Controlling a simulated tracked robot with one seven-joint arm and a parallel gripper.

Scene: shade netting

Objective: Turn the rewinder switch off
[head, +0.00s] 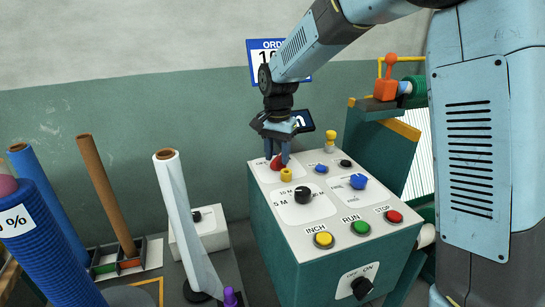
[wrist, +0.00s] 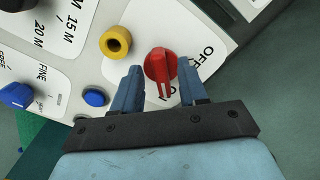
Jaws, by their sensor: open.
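A red rotary knob (wrist: 160,66) on the console's white top plate has OFF lettering on its right and letters that look like ON below it. Its ridge and pale mark point down in the wrist view, toward the ON letters. In the head view the red knob (head: 277,163) is partly hidden by my gripper (head: 278,156). My gripper is open, with one finger on each side of the knob; I cannot tell whether they touch it. A black rotary switch (head: 362,288) marked ON sits on the console's front face. No readable label names the rewinder.
The console (head: 272,235) also carries a yellow collar (wrist: 116,42), a black dial (head: 303,195), blue knobs and INCH, RUN and STOP buttons. Film and core rolls (head: 182,215) stand to the left. An orange part (head: 386,82) stands behind right.

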